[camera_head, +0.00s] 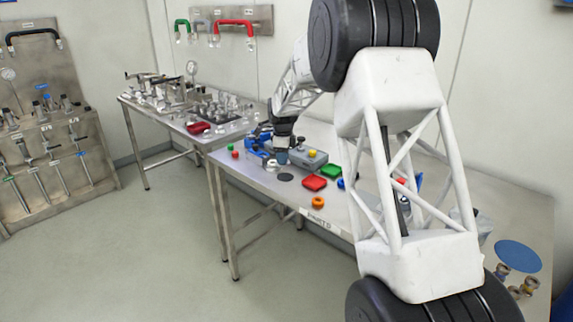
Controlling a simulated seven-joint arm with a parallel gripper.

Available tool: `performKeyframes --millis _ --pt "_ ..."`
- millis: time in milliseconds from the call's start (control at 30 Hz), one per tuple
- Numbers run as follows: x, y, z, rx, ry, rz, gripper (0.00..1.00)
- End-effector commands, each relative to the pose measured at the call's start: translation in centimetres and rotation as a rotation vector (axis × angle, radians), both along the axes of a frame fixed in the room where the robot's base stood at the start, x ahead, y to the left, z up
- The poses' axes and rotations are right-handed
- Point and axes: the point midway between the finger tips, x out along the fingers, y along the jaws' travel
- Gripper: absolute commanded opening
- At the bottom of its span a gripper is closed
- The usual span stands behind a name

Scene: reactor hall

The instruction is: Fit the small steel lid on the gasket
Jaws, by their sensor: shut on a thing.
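My gripper (283,147) points down over the middle table, near its left part. It is shut on a small blue-grey piece (282,158), which is too small here to be told surely as the steel lid. A small pale metal piece (271,164) stands just left of it. A flat dark disc (285,177), perhaps the gasket, lies on the table in front of the gripper. The gap between the held piece and the table cannot be told.
A blue device (258,143) and a grey box with a yellow button (308,160) flank my gripper.

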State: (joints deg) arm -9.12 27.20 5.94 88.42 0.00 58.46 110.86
Motion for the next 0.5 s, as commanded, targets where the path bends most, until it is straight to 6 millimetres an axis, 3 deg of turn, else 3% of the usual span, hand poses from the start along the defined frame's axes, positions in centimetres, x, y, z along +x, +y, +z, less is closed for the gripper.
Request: performKeyframes --millis 500 --pt "6.4 2.1 0.7 0.0 0.0 -0.122 0.0"
